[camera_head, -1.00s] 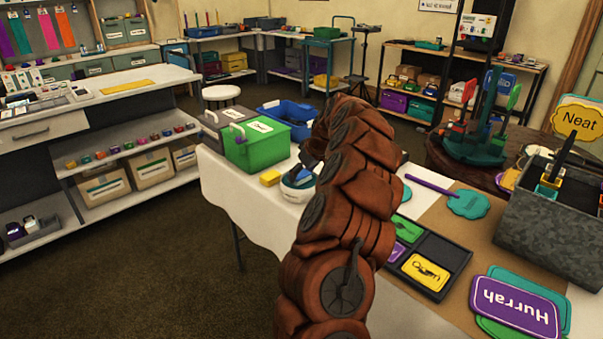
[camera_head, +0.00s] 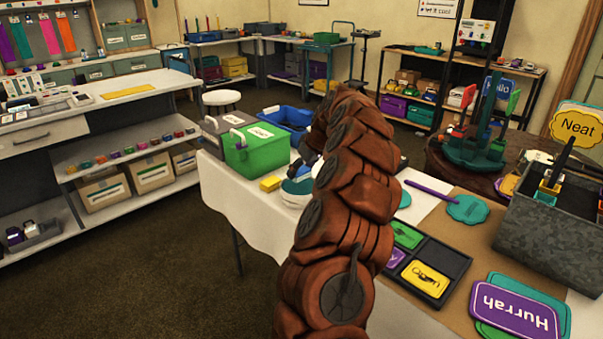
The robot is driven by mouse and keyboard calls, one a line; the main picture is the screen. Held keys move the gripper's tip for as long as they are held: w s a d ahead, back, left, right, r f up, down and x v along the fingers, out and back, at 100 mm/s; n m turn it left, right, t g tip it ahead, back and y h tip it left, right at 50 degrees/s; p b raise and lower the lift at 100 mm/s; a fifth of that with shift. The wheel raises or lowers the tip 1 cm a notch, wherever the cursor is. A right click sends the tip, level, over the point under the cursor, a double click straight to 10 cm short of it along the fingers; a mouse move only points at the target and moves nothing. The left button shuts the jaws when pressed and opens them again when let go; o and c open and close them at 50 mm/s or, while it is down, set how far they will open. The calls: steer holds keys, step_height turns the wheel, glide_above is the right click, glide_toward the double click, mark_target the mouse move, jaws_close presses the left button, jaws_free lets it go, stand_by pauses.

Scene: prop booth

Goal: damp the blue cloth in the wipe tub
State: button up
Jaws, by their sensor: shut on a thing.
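The wipe tub (camera_head: 292,199) is a small white round bowl with teal showing inside, on the white-covered table left of my brown arm. My gripper (camera_head: 298,174) is a small dark shape just above the tub's mouth, partly hidden by my arm. It is shut on the blue cloth, of which only a small dark-blue bit seems to show at the fingers. I cannot tell whether the cloth touches what is in the tub.
A yellow sponge-like block (camera_head: 271,183) lies just left of the tub. A green box (camera_head: 254,150) and a blue crate (camera_head: 287,120) stand behind. Right of my arm are a black divided tray (camera_head: 463,264), sign props and a grey bin (camera_head: 548,235).

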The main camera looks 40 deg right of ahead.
mark_target(299, 170)
steer(key=shift+r+p, duration=0.35)
steer(key=shift+r, duration=1.3)
steer(key=shift+w+a, duration=0.2)
steer(key=shift+a, duration=0.05)
steer(key=w+a+r+n+y, duration=0.1)
steer(key=w+a, duration=0.3)
steer(key=a, duration=0.8)
steer(key=w+a+r, duration=0.1)
steer(key=w+a, duration=0.3)
steer(key=a, duration=0.8)
steer(key=s+a+f, duration=0.2)
steer(key=s+a, duration=0.1)
steer(key=a, duration=0.7)
steer(key=s+a+f, duration=0.2)
steer(key=s+a, duration=0.2)
steer(key=a, duration=0.6)
steer(key=w+r+p, duration=0.3)
steer(key=r+p, duration=0.5)
steer(key=p, duration=0.5)
steer(key=shift+d+m+h+p, duration=0.3)
steer(key=shift+m+h+p, duration=0.05)
steer(key=shift+m+h, duration=0.05)
